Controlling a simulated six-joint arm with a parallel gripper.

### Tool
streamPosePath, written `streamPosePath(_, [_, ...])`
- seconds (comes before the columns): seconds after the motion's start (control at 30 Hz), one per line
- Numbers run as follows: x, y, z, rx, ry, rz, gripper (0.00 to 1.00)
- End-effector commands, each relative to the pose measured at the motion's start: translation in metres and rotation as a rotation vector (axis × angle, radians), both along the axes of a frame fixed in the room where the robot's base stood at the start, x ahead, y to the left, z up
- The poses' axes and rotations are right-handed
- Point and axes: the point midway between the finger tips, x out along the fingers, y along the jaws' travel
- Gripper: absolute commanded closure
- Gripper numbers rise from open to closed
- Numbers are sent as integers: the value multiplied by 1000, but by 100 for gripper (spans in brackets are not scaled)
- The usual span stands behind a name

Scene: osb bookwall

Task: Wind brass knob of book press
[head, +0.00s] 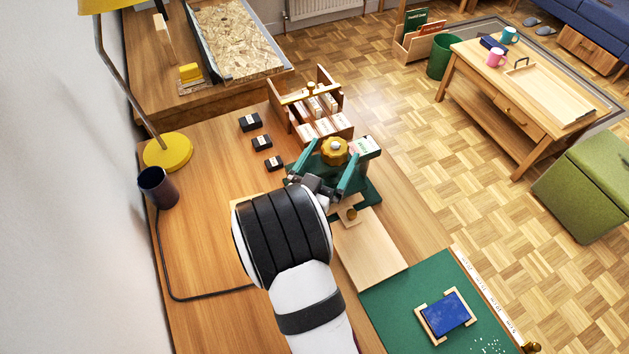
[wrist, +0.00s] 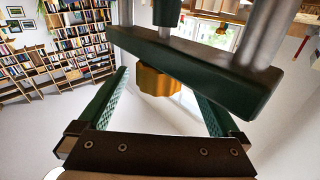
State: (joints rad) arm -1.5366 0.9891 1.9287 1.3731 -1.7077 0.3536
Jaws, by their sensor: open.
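The brass knob (head: 334,150) is a lobed golden knob on the dark green book press (head: 372,190). In the wrist view the knob (wrist: 157,81) shows below the press's green crossbar (wrist: 190,72), which spans the upper picture between grey posts. My gripper (head: 335,146) is open, its two green fingers pointing toward the press on either side of the knob. In the wrist view, my gripper (wrist: 160,90) has the knob between its textured pads, with a visible gap on each side. I cannot tell the exact depth of the fingertips relative to the knob. My wrist hides part of the press.
A wooden rack of small boxes (head: 341,121) stands just behind the press. Several black blocks (head: 261,142) lie to its left. A pale board (head: 371,262) lies in front. A green mat (head: 400,300) bears a blue book (head: 447,313). A yellow lamp (head: 168,152) stands left.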

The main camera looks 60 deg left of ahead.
Motion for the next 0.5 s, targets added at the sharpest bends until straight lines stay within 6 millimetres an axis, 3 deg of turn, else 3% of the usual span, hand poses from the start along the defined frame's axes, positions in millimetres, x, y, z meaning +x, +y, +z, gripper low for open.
streamPosePath(0.3, [-63,-51,0,-2,-2,4,1])
streamPosePath(0.5, [-82,-68,0,-1,-1,1,1])
